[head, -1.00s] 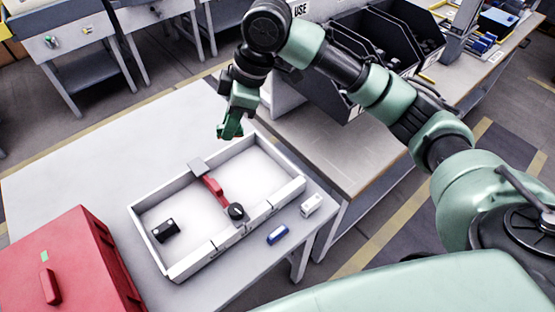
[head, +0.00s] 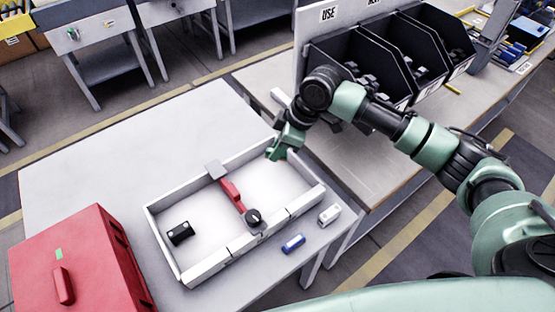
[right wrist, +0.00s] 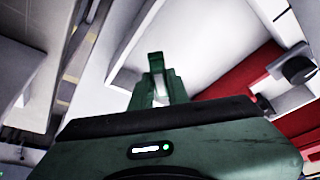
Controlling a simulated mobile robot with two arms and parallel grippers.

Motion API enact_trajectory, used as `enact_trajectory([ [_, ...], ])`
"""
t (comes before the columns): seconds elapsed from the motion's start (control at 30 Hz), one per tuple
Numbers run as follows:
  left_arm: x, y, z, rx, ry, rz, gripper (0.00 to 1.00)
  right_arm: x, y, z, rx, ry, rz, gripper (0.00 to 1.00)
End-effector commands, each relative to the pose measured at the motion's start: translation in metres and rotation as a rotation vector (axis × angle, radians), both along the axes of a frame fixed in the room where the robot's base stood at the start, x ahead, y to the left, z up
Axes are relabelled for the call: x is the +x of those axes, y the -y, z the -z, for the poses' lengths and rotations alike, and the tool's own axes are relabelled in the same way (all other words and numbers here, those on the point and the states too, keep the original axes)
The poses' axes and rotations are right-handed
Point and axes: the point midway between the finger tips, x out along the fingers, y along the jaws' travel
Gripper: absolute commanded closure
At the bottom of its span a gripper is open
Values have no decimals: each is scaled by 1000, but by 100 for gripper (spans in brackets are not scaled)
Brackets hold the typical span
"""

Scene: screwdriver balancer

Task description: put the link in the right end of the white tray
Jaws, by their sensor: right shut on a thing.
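The white tray (head: 166,247) lies on the grey table, with a red bar (head: 232,190) across its middle. The bar has a grey block at its far end and a black knob at its near end. A black block (head: 180,232) lies in the left part; the right part looks empty. My right gripper (head: 276,154) is over the far side of the right part, apart from the floor. In the right wrist view, its green fingers (right wrist: 158,82) are shut on a small pale piece, probably the link (right wrist: 161,98), mostly hidden. My left gripper is out of view.
A red case (head: 85,265) stands left of the tray. A blue piece (head: 293,243) and a white block (head: 329,214) lie in front of the tray's near wall. Black bins (head: 375,45) stand on the bench behind my right arm.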

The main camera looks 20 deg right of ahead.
Motion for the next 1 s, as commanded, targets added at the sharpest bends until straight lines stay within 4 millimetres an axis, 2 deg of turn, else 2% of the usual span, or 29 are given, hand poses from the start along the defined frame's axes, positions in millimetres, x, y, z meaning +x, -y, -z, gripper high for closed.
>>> enact_trajectory([
  [0.23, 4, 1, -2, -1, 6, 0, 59, -1, 0, 19, 0, -2, 0, 100],
  [0.43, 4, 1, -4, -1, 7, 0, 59, 0, 0, 48, -1, -2, 1, 100],
  [0.83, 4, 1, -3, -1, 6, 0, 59, 0, 0, 55, 0, 0, 0, 100],
  [0.87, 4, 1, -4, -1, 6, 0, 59, 0, 0, 54, 0, 1, 0, 76],
  [1.0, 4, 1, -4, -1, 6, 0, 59, 0, 0, 54, 0, 1, 0, 75],
])
